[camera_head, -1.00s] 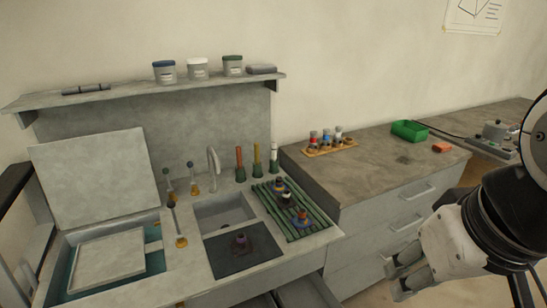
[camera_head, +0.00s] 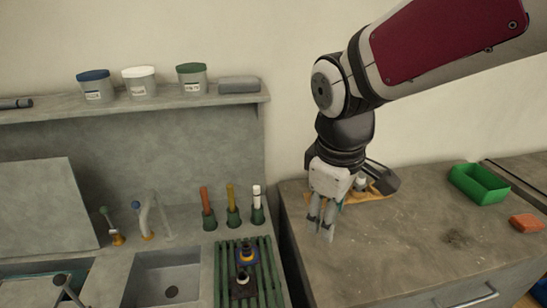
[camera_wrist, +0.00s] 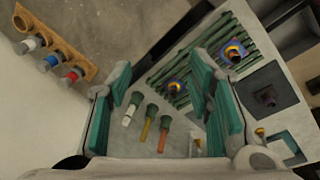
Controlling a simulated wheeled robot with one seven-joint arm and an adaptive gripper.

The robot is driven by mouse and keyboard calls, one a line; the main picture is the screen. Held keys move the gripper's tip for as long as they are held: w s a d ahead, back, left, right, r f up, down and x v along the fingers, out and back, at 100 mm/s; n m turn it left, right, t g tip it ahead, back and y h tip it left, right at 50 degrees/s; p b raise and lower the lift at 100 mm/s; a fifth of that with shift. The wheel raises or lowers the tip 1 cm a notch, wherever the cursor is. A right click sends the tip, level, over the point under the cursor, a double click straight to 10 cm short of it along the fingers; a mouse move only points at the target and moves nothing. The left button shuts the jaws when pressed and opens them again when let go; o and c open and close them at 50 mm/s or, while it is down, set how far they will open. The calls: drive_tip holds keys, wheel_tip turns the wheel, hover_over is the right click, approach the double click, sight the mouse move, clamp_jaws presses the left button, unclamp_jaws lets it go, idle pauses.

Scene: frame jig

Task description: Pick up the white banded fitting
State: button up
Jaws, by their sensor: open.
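The white banded fitting (camera_wrist: 31,44) stands in a wooden rack (camera_wrist: 60,43) at the upper left of the wrist view, beside a blue banded fitting (camera_wrist: 51,62) and a red banded one (camera_wrist: 73,75). In the head view the rack (camera_head: 378,192) is mostly hidden behind my gripper, with a white-topped fitting (camera_head: 361,183) just showing; its band cannot be made out. My gripper (camera_head: 322,228) points down over the left part of the brown counter. Its fingers are apart with nothing between them (camera_wrist: 165,80). The rack lies outside the fingers, to their left in the wrist view.
A green bin (camera_head: 479,184) and an orange block (camera_head: 528,223) are on the counter at right. Left of the counter, upright red, yellow and white-topped tools (camera_head: 257,205) stand behind a green slatted rack (camera_head: 222,270). A sink (camera_head: 165,278) is farther left.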

drive_tip(key=w+a+f+n, duration=0.3)
drive_tip(key=a+f+n, duration=0.1)
drive_tip(key=a, duration=0.3)
drive_tip(key=n+g+p, duration=0.1)
drive_tip(key=n+g, duration=0.1)
drive_tip(key=n, duration=0.3)
hover_over(243, 275)
wheel_tip(243, 275, down, 8)
drive_tip(key=shift+n+y, duration=0.3)
drive_tip(key=f, duration=0.8)
drive_tip(key=shift+s+a+p, duration=0.2)
drive_tip(key=shift+s+p, duration=0.1)
drive_tip(key=shift+p, duration=0.05)
drive_tip(key=shift+w+d+f+p, duration=0.15)
drive_tip(key=shift+f+p, duration=0.1)
drive_tip(key=shift+f, duration=1.4)
drive_tip(key=shift+w+f+p, duration=0.15)
drive_tip(key=shift+f+p, duration=0.1)
drive_tip(key=shift+f, duration=1.4)
clamp_jaws()
